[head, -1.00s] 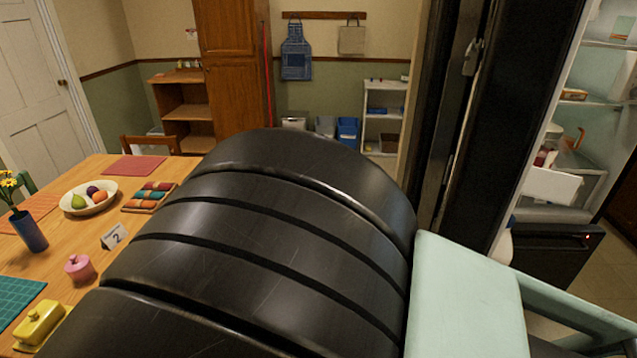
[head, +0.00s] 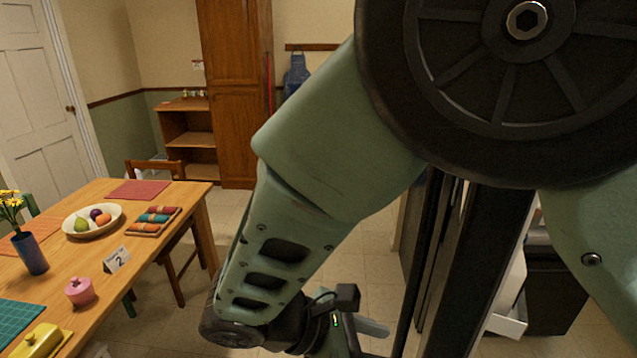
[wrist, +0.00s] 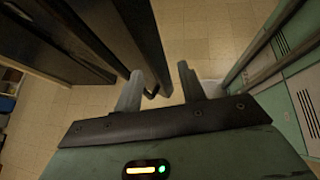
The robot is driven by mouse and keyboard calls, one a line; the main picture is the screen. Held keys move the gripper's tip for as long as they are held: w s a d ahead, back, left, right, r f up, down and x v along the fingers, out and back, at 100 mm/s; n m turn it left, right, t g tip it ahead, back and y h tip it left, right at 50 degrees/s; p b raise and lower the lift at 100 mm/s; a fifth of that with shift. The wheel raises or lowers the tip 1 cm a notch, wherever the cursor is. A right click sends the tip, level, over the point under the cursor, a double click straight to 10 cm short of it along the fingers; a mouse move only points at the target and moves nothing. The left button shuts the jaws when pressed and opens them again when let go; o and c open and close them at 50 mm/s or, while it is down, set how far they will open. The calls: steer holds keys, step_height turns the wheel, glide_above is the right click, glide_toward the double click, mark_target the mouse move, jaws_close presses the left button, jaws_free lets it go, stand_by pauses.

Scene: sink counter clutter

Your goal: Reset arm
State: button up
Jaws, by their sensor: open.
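My gripper (wrist: 158,90) is open in the wrist view, with its two grey fingers apart and nothing between them. Tiled floor shows beyond the fingertips. In the head view my green arm folds down across the middle and right, and its wrist end hangs low at the bottom centre, to the right of the table. The fingers are mostly hidden in the head view.
A wooden table (head: 160,225) on the left holds a fruit bowl (head: 68,230), a pink pot (head: 79,291), a yellow butter dish (head: 38,340) and a vase (head: 30,255). A tall dark door edge (head: 470,260) stands close right of my arm. Open floor (head: 185,315) lies between.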

steer(key=s+d+m+g+y+b, duration=0.1)
steer(key=s+d+m+y+b, duration=0.5)
steer(key=s+m+y, duration=0.3)
steer(key=m+y, duration=0.2)
steer(key=y, duration=0.1)
steer(key=shift+f+m, duration=0.25)
steer(key=shift+m, duration=0.15)
steer(key=shift+w, duration=0.1)
